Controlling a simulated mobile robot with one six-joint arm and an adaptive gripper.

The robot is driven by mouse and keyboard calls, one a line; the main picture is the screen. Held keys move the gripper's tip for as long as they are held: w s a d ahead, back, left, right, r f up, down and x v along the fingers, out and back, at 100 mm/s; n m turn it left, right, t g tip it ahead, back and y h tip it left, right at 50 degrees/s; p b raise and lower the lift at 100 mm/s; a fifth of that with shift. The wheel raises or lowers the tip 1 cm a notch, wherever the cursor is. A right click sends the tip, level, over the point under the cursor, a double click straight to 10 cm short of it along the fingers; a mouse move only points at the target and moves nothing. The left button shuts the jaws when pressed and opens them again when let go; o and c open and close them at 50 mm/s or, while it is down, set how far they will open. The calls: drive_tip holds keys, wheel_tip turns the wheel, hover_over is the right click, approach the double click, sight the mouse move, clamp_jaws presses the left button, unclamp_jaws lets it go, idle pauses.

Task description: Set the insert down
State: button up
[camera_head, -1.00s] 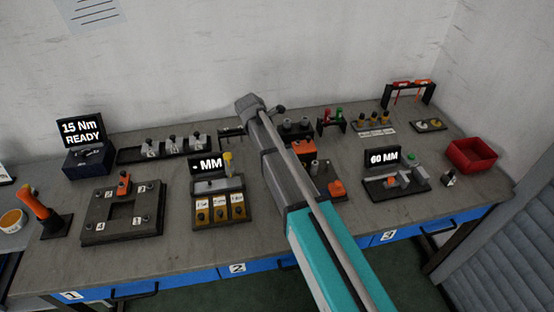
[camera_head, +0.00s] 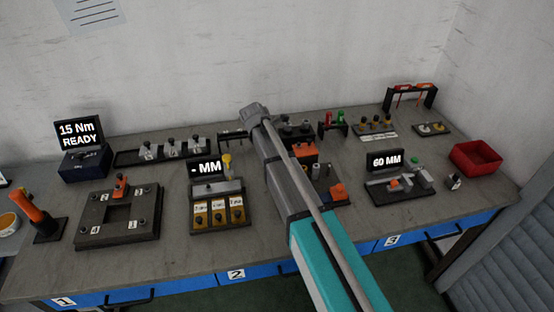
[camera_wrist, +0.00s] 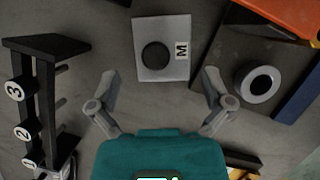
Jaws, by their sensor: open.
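In the wrist view my gripper (camera_wrist: 160,88) is open, its two fingers wide apart with nothing between them. Ahead of the fingertips is a grey block (camera_wrist: 146,60) marked "M" with a dark round spot; I cannot tell whether this is a hole or a dark part seated in it. To the right, a grey ring-ended cylinder (camera_wrist: 268,82) with a dark centre stands on a dark plate (camera_wrist: 222,50). I cannot tell which part is the insert. In the head view my arm hides the gripper and the spot under it.
A black rack (camera_wrist: 47,100) numbered 1 to 3 stands left in the wrist view. An orange part (camera_wrist: 285,15) is at upper right. In the head view are a "60 MM" display (camera_head: 386,161), a red bin (camera_head: 476,158) and a dark square fixture (camera_head: 90,235). Bare bench lies along the front.

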drive_tip(key=shift+s+b+x, duration=0.2)
drive_tip(key=shift+b+x, duration=1.2)
drive_tip(key=shift+x, duration=0.1)
drive_tip(key=shift+b+x, duration=0.95)
drive_tip(key=shift+x, duration=0.2)
drive_tip(key=shift+a, duration=0.1)
drive_tip(key=c, duration=1.1)
